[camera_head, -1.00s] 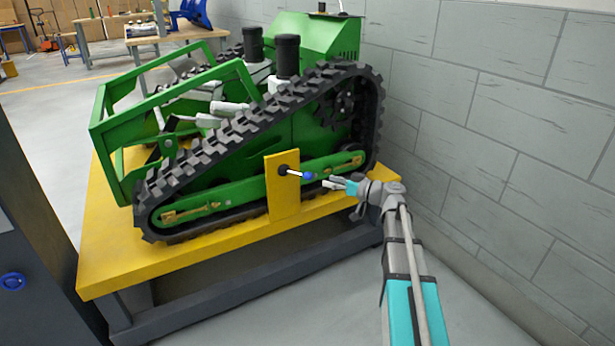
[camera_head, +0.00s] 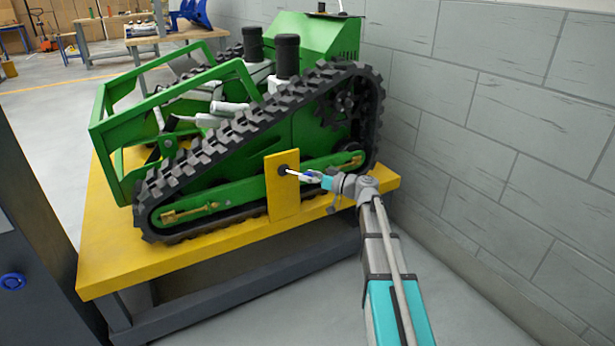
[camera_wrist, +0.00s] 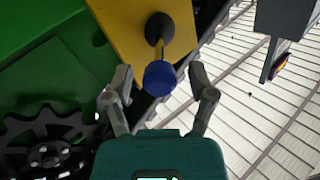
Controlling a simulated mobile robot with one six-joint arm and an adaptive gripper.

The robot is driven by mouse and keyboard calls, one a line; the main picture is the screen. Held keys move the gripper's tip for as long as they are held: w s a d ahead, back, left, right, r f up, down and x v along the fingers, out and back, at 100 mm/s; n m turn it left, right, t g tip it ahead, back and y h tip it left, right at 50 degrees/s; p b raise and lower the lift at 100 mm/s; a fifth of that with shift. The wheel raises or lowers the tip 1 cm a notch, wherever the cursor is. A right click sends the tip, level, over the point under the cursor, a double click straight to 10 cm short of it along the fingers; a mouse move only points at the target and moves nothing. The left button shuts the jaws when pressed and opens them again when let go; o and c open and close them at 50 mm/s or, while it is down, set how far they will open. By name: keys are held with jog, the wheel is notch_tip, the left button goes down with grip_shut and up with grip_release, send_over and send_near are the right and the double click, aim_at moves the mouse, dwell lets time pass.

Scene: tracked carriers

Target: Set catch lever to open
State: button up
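The catch lever (camera_head: 297,173) is a pale rod that sticks out to the right, tilted slightly down, from a dark hub on a yellow plate (camera_head: 284,203) on the tracked carrier's side. Its blue knob shows in the wrist view (camera_wrist: 159,78), with the yellow plate (camera_wrist: 128,28) behind it. My gripper (camera_head: 311,176) is at the knob end of the lever. In the wrist view my gripper (camera_wrist: 160,88) is open, one finger on each side of the knob, with visible gaps. The head view partly hides the knob behind the fingers.
The green tracked carrier (camera_head: 309,128) stands on a yellow-topped bench (camera_head: 120,262). A grey block wall (camera_head: 500,120) rises close on the right. A dark cabinet with a blue knob (camera_head: 12,282) is at the left edge. Floor is clear in front of the bench.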

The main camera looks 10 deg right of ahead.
grip_shut()
jog(key=shift+s+d, duration=0.1)
jog(key=shift+d, duration=0.05)
